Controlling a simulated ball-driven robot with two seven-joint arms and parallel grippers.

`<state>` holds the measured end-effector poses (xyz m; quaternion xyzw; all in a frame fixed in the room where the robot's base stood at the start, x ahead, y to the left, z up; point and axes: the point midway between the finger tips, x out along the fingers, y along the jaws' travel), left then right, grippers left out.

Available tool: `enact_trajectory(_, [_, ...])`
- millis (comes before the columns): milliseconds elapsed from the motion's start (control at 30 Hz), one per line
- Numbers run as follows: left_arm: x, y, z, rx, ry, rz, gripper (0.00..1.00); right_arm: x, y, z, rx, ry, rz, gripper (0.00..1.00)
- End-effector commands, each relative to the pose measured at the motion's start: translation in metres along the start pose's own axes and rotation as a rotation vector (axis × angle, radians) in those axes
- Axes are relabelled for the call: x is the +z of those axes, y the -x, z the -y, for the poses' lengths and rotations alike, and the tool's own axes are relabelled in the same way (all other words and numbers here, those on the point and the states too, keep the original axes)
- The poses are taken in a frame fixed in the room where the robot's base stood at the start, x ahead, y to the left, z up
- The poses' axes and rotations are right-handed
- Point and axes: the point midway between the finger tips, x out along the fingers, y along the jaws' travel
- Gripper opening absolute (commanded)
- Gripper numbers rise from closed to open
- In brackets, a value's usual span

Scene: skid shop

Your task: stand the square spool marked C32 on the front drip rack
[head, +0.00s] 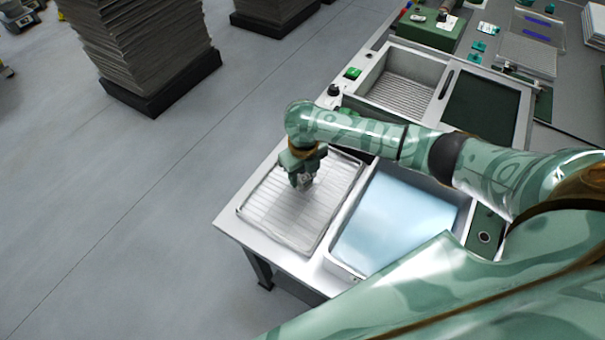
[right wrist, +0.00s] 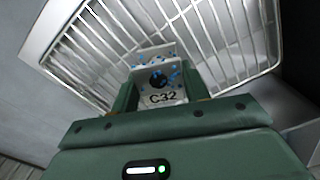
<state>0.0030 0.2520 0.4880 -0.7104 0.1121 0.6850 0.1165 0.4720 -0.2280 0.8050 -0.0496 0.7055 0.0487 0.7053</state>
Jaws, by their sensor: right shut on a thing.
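The square spool marked C32 (right wrist: 158,82) shows between my right gripper's jaws in the right wrist view. It is pale, with a dark round hole, blue specks around it and the black marking facing the camera. My right gripper (head: 304,181) is shut on it, over the front drip rack (head: 262,212), a wire rack in a shallow tray at the table's near left corner. The rack's wires also show behind the spool in the right wrist view (right wrist: 92,30). I cannot tell whether the spool touches the wires. My left gripper is not in view.
A basin of pale blue liquid (head: 395,222) lies right of the rack. Farther back are a second basin with a ribbed floor (head: 400,92) and a dark green panel (head: 482,104). Stacks of grey sheets (head: 140,45) stand on the floor. My right arm crosses above the table.

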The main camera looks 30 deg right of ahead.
Motion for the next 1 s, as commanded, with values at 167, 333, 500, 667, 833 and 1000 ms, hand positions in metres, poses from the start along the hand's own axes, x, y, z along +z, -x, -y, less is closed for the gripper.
enact_trajectory(167, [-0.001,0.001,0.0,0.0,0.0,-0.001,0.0,0.001,0.002,0.0,0.0,0.0,0.003,0.29])
enact_trajectory(333, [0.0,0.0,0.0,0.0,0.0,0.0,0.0,0.0,-0.002,0.0,0.0,0.0,0.001,0.51])
enact_trajectory(500, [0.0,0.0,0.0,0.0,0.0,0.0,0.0,0.0,-0.001,0.0,0.0,0.0,0.002,0.67])
enact_trajectory(667, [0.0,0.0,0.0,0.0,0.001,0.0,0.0,0.0,0.0,0.0,0.0,0.0,0.002,0.67])
enact_trajectory(833, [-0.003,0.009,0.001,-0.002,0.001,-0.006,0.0,0.001,0.019,-0.001,0.001,0.002,0.005,0.67])
enact_trajectory(1000, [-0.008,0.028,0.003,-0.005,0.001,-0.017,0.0,0.001,0.061,0.0,0.001,0.0,0.008,0.67])
